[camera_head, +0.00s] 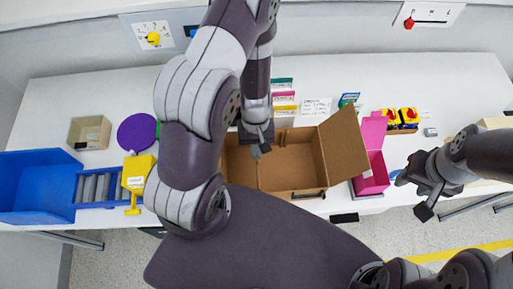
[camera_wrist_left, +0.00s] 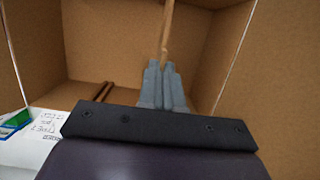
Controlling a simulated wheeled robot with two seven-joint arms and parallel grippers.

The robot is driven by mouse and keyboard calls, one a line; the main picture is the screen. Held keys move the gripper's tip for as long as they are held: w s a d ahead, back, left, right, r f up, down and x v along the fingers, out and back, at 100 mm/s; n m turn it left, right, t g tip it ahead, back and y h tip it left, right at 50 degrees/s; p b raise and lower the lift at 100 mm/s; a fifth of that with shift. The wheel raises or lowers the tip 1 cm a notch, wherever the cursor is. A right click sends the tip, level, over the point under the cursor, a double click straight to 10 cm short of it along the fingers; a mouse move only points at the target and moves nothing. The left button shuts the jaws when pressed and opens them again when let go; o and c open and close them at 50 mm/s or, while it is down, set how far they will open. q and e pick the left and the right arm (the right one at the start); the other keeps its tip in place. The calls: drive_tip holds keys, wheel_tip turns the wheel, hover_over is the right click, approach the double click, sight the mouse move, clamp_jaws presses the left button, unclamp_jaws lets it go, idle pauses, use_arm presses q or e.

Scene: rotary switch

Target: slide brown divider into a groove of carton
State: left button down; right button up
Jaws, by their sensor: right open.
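The brown carton (camera_head: 292,160) stands open on the table, with a wide flap raised on its right side. My left gripper (camera_head: 257,152) is over the carton's inside. In the left wrist view its grey fingers (camera_wrist_left: 163,86) are shut on the brown divider (camera_wrist_left: 166,32), a thin strip seen edge-on. The divider also shows in the head view as a thin upright line (camera_head: 258,172) inside the carton. Dark brown strips (camera_wrist_left: 104,91) show on the carton's inner wall; I cannot tell whether the divider is in a groove. My right gripper (camera_head: 418,196) is open and empty, right of the carton.
A pink bin (camera_head: 372,176) stands close to the carton's right flap. Small coloured boxes (camera_head: 284,97) and a white label sheet (camera_head: 316,107) lie behind the carton. A yellow device (camera_head: 138,175), purple disc (camera_head: 137,132) and blue bin (camera_head: 38,184) are at left.

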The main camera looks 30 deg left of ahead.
use_arm(q)
drive_tip(key=shift+w+a+b+x, duration=0.1)
drive_tip(key=shift+w+b+x, duration=0.05)
drive_tip(key=shift+b+x, duration=0.6)
drive_tip(key=shift+w+a+b+x, duration=0.1)
drive_tip(key=shift+w+b+x, duration=0.05)
drive_tip(key=shift+b+x, duration=0.55)
drive_tip(key=shift+w+a+b+x, duration=0.1)
drive_tip(key=shift+w+b+x, duration=0.1)
drive_tip(key=shift+b+x, duration=0.55)
drive_tip(key=shift+s+f, duration=0.1)
drive_tip(key=shift+f, duration=0.15)
drive_tip(key=c, duration=1.2)
unclamp_jaws()
drive_tip(key=shift+c, duration=0.2)
drive_tip(key=shift+r+p, duration=0.1)
drive_tip(key=shift+p, duration=0.2)
drive_tip(key=p+v, duration=0.2)
drive_tip(key=s+p+v, duration=0.1)
drive_tip(key=p+v, duration=0.2)
drive_tip(key=d+p+v, duration=0.1)
drive_tip(key=p+v, duration=0.1)
drive_tip(key=shift+s+r+p, duration=0.2)
drive_tip(key=shift+r+p, duration=0.1)
drive_tip(key=shift+r, duration=0.3)
drive_tip(key=shift+f, duration=0.1)
